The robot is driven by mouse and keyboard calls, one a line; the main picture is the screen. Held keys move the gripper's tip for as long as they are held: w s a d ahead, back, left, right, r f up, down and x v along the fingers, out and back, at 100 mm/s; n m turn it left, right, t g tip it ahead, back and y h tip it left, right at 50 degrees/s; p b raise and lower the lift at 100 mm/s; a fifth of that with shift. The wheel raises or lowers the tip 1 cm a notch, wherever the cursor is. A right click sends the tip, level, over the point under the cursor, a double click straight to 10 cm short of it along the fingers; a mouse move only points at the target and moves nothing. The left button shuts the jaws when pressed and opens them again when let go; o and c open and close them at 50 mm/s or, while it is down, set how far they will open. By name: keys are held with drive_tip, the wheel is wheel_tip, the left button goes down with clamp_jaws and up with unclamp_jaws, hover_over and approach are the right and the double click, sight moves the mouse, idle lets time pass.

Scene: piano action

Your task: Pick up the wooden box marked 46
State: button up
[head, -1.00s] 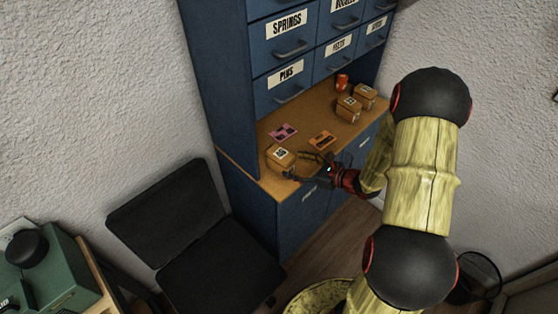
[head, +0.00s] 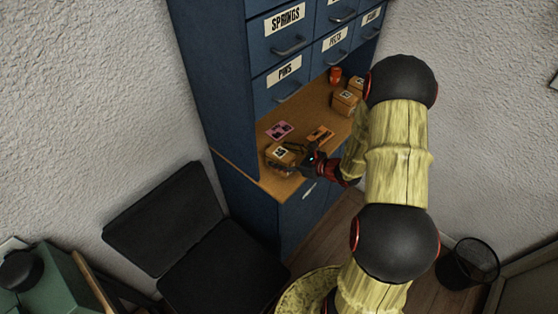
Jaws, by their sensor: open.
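A small wooden box (head: 280,154) with a white label sits at the near left end of the wooden counter. The number on its label is too small to read surely. My gripper (head: 287,160) is open and reaches in from the right. One finger lies along the far side of this box and the other along its near side; I cannot tell whether they touch it. Part of the box's right side is hidden by the gripper. Two similar labelled boxes stand farther back, one box (head: 345,102) in front of another box (head: 356,84).
A pink card (head: 279,130) and an orange card (head: 320,134) lie on the counter (head: 262,180) behind the gripper. An orange-red jar (head: 335,75) stands at the back. Blue drawers (head: 283,80) rise above. A black chair (head: 205,255) stands left.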

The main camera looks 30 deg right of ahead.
sight(272, 152)
drive_tip(key=x, duration=0.3)
drive_tip(key=b+x, duration=0.1)
drive_tip(key=x, duration=0.1)
drive_tip(key=shift+w+r, duration=0.2)
drive_tip(key=shift+w, duration=0.1)
drive_tip(key=c, duration=0.3)
drive_tip(key=c, duration=1.1)
drive_tip(key=shift+r, duration=0.1)
drive_tip(key=shift+c, duration=0.2)
